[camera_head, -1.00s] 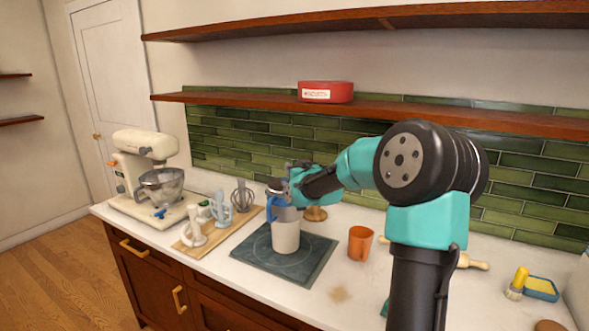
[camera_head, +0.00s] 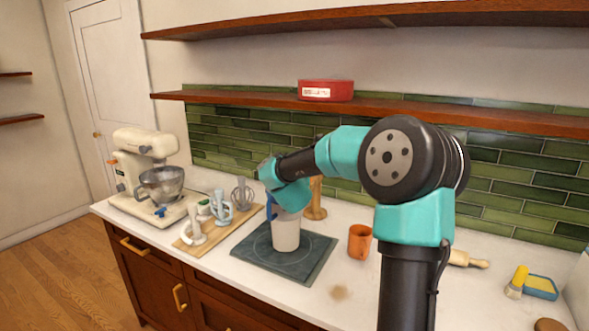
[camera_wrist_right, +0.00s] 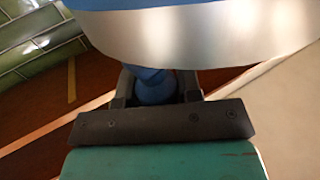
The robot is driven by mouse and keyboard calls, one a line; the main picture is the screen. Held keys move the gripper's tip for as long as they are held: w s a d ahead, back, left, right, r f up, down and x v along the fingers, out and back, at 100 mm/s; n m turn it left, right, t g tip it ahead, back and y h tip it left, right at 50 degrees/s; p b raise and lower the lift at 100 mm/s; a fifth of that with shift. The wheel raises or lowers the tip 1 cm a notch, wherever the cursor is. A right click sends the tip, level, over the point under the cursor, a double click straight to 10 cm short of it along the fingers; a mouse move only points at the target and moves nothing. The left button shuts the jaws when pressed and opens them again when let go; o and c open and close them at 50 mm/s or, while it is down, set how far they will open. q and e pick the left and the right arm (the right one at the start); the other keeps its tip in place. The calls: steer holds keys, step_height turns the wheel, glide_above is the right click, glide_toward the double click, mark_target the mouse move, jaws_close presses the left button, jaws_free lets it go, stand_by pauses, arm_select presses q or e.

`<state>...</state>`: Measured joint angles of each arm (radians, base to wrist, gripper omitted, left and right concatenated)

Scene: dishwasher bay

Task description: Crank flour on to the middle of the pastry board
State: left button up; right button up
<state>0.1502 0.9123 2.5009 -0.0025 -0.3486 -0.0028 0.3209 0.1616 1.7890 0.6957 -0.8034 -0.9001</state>
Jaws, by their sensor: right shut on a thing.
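The dark pastry board (camera_head: 300,265), marked with faint rings, lies on the white counter. A pale, cup-shaped sifter (camera_head: 286,236) with blue parts (camera_head: 271,207) is upright over its middle; I cannot tell whether it touches the board. My right gripper (camera_head: 268,185) is at the sifter's upper part, its fingers mostly hidden by my arm. In the right wrist view, the gripper (camera_wrist_right: 155,88) is shut on a blue knob (camera_wrist_right: 156,92) below a pale, blue-edged body (camera_wrist_right: 200,35). I see no flour on the visible board. My left gripper is not in view.
A wooden tray with whisk attachments (camera_head: 215,220) and a cream stand mixer (camera_head: 150,175) stand left. An orange cup (camera_head: 360,241) is right of the board, a wooden upright object (camera_head: 316,198) behind. A rolling pin (camera_head: 467,259) and brush (camera_head: 517,281) lie farther right.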

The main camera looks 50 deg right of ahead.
steer(key=shift+a+r+m+g+h, duration=0.1)
steer(key=shift+a+m+g+h, duration=0.05)
steer(key=shift+m+g+h, duration=0.45)
steer(key=shift+a+m+g+h, duration=0.15)
steer(key=shift+m+g+h, duration=0.2)
steer(key=shift+g, duration=0.35)
steer(key=shift+s+m, duration=0.1)
steer(key=shift+m, duration=0.15)
steer(key=o, duration=0.9)
steer(key=shift+o, duration=0.2)
steer(key=shift+a, duration=0.1)
steer(key=v, duration=1.7)
steer(key=shift+a, duration=0.2)
